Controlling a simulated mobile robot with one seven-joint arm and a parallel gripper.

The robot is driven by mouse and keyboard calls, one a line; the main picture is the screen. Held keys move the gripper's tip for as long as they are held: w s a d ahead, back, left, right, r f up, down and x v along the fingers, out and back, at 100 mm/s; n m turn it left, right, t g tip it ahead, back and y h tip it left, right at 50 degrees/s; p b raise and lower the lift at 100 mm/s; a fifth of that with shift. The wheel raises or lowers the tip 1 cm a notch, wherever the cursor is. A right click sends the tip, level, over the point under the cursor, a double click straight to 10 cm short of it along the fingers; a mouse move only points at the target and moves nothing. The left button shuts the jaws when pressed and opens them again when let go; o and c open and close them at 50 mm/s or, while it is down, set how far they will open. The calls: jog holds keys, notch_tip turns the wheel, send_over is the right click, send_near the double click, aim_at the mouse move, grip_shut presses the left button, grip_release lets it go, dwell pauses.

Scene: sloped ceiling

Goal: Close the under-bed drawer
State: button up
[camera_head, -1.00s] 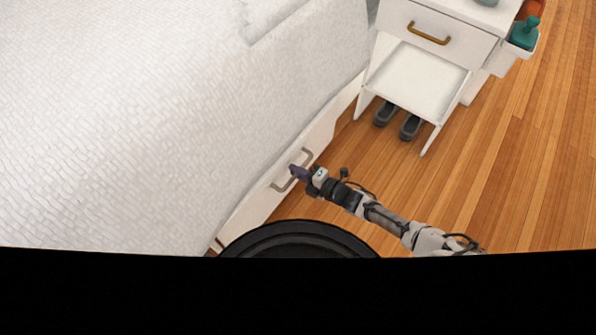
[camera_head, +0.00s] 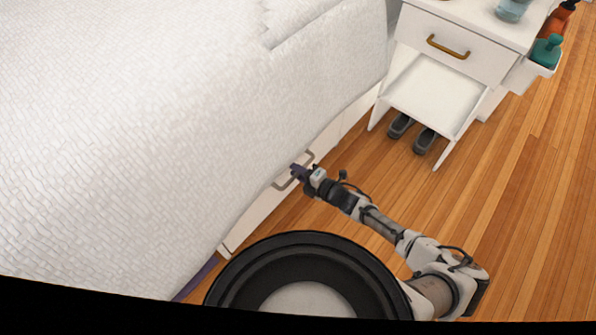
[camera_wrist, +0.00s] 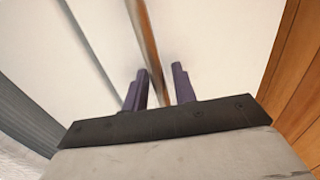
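The under-bed drawer (camera_head: 262,213) is a white front low along the bed's side, partly hidden by the overhanging white cover. Its metal handle (camera_head: 308,157) also shows in the wrist view (camera_wrist: 146,40) as a brownish bar. My gripper (camera_head: 296,172) is at the handle. In the wrist view its two purple fingers (camera_wrist: 158,88) stand apart, one on each side of the bar. I cannot tell whether they press on it. How far the drawer stands out is hard to see under the cover.
The bed (camera_head: 150,120) fills the left. A white nightstand (camera_head: 480,45) with a brass handle stands at the upper right, with dark shoes (camera_head: 424,140) under it. A white side bin (camera_head: 530,74) holds bottles. Wooden floor (camera_head: 520,200) is clear at the right.

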jog(key=shift+d+r, duration=0.1)
dwell(0.4)
jog(key=p+v, duration=0.2)
jog(key=v, duration=1.1)
jog(key=shift+s+d, duration=0.25)
jog(key=shift+a+r, duration=0.1)
